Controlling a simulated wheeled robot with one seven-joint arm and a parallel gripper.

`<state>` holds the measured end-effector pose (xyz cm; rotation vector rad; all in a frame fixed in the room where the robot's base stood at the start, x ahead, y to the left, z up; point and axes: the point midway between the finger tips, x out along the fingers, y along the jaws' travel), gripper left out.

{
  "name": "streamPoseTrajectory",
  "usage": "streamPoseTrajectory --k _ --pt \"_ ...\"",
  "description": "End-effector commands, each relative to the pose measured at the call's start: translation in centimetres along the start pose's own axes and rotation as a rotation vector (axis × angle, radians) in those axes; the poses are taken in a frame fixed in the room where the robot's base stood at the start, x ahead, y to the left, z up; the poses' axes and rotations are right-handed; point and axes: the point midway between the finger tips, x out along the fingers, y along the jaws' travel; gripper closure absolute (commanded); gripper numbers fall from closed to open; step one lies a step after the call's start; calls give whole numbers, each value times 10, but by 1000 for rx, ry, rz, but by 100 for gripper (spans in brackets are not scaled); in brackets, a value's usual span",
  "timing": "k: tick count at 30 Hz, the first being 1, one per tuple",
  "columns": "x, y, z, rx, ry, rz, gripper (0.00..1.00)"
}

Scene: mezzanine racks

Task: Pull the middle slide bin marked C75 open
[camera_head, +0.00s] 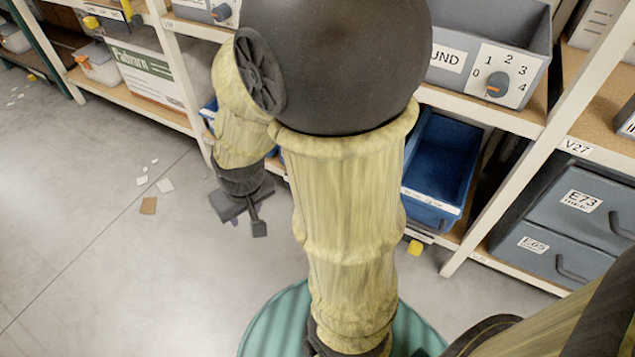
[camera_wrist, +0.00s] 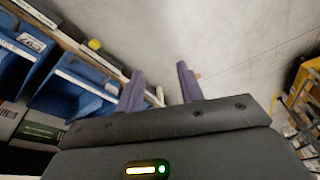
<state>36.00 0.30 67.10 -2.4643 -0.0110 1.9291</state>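Blue slide bins stand on the low shelf. One blue bin (camera_head: 440,160) shows right of my arm in the head view; slivers of blue show behind the arm. In the wrist view, one blue bin (camera_wrist: 72,92) lies left of my fingers and another (camera_wrist: 12,68) is at the left edge. A tilted tag (camera_wrist: 32,42) near them is too small to read surely. I cannot make out C75 anywhere. My gripper (camera_head: 243,215) hangs in front of the rack, pointing down. Its two fingers (camera_wrist: 160,88) are apart, with nothing between them.
Grey drawers marked E73 (camera_head: 580,202) and E65 (camera_head: 545,255) sit at right. A grey bin with a dial (camera_head: 500,40) stands above the blue bin. Paper scraps (camera_head: 165,185) lie on the open floor at left. Yellow items (camera_wrist: 302,85) show at the wrist view's right.

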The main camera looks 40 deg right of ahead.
Motion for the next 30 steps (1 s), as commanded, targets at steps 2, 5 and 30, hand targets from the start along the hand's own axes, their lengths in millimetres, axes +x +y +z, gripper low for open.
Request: streamPoseTrajectory --k 2,5,30 --pt "18 -4 -10 4 2 -9 63" --pt "46 -5 -26 14 18 -9 63" --pt "298 109 -64 -174 108 706 63"
